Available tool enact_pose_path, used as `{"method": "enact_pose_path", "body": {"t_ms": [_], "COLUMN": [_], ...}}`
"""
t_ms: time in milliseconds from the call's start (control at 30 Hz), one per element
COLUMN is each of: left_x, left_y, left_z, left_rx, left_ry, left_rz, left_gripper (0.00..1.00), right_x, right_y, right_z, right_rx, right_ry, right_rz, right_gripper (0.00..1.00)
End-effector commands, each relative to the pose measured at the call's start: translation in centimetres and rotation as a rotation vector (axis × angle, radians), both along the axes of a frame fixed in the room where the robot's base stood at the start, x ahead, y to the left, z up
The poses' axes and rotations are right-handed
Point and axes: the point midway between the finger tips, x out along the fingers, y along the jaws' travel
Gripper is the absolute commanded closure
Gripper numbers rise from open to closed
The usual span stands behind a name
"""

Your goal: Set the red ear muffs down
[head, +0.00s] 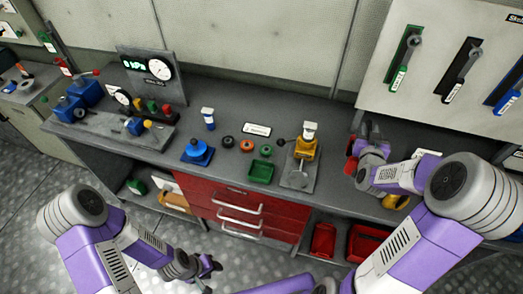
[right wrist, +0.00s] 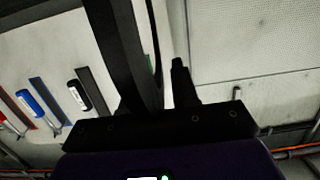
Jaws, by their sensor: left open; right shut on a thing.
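The red ear muffs (head: 351,163) show in the head view as a small red patch at the right part of the bench, beside my right gripper (head: 368,138). That gripper is shut on them, just over the bench top; I cannot tell whether they touch it. Most of the ear muffs is hidden by the gripper and wrist. My left gripper (head: 207,268) is open, low in front of the bench, and looks empty.
The grey bench (head: 240,185) carries a yellow device (head: 305,147) on a plate, a green tray (head: 261,171) and a blue device (head: 197,152). A panel with hanging levers (head: 462,72) stands behind on the right. Bare bench lies right of the yellow device.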

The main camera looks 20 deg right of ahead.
Motion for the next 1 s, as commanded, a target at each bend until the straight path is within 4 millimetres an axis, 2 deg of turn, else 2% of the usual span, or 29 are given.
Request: {"method": "enact_pose_path", "body": {"t_ms": [233,500,667,900,1000], "left_x": [0.0,0.0,0.0,0.0,0.0], "left_y": [0.0,0.0,0.0,0.0,0.0], "left_z": [-0.1,-0.3,-0.3,-0.4,-0.4], "left_rx": [0.0,0.0,0.0,0.0,0.0], "left_ry": [0.001,0.0,0.0,0.0,0.0], "left_rz": [0.0,0.0,-0.001,0.0,0.0], "left_gripper": [0.57,0.57,0.57,0.57,0.57], "right_x": [0.0,0.0,0.0,0.0,0.0], "right_y": [0.0,0.0,0.0,0.0,0.0], "right_z": [-0.3,-4.9,-6.1,-9.4,-10.0], "right_rx": [-0.002,0.001,-0.002,0.001,-0.002], "right_ry": [-0.002,0.001,-0.003,-0.001,-0.003], "right_rz": [0.0,0.001,0.0,0.0,0.0], "right_gripper": [1.0,1.0,1.0,1.0,1.0]}}
